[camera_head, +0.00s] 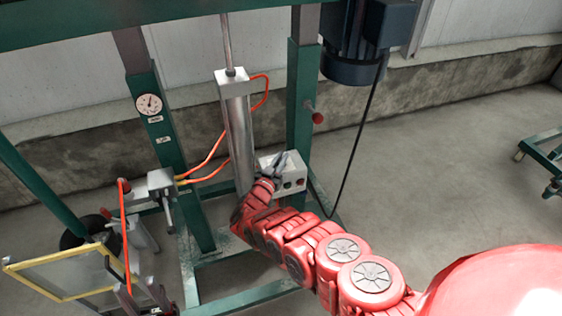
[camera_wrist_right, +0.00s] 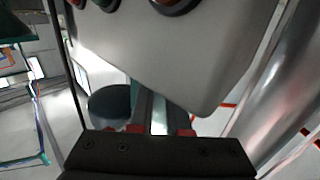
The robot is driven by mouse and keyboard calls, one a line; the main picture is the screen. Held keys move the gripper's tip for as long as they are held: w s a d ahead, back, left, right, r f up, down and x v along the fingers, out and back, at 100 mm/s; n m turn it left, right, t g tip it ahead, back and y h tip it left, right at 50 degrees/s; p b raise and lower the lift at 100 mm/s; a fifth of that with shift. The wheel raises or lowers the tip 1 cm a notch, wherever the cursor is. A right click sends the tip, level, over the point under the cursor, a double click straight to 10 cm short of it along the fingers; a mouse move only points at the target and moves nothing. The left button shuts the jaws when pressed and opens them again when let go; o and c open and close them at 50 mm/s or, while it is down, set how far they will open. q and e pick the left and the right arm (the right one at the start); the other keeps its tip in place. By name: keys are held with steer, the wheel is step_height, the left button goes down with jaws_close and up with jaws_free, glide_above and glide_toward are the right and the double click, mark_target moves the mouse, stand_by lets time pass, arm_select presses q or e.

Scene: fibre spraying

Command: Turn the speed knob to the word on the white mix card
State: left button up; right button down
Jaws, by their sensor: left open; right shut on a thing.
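My right gripper (camera_head: 279,163) is at the upper left of the pale control box (camera_head: 292,170). In the right wrist view its fingers (camera_wrist_right: 160,112) are closed together at the lower edge of the grey box (camera_wrist_right: 180,55). The tips and the speed knob between them are hidden. I cannot make out a white mix card or any word. My left gripper cannot be made out.
A steel cylinder (camera_head: 239,135) stands just left of the box, with orange hoses (camera_head: 205,160) beside it. Green posts (camera_head: 301,95) frame the area. A black cable (camera_head: 357,130) hangs right of the box from the motor (camera_head: 350,65).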

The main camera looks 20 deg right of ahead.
steer(key=shift+f+m+g+h+b, duration=0.15)
steer(key=shift+m+g+h+b, duration=0.6)
steer(key=shift+b, duration=1)
steer(key=shift+r+g+h+b, duration=0.2)
steer(key=shift+g+h+b, duration=0.05)
steer(key=shift+b, duration=0.2)
steer(key=c, duration=0.9)
jaws_free()
steer(key=shift+f, duration=0.1)
steer(key=p+v, duration=0.2)
steer(key=v, duration=1.5)
steer(key=shift+s+a+p, duration=0.15)
steer(key=shift+p, duration=0.2)
steer(key=shift+m, duration=0.25)
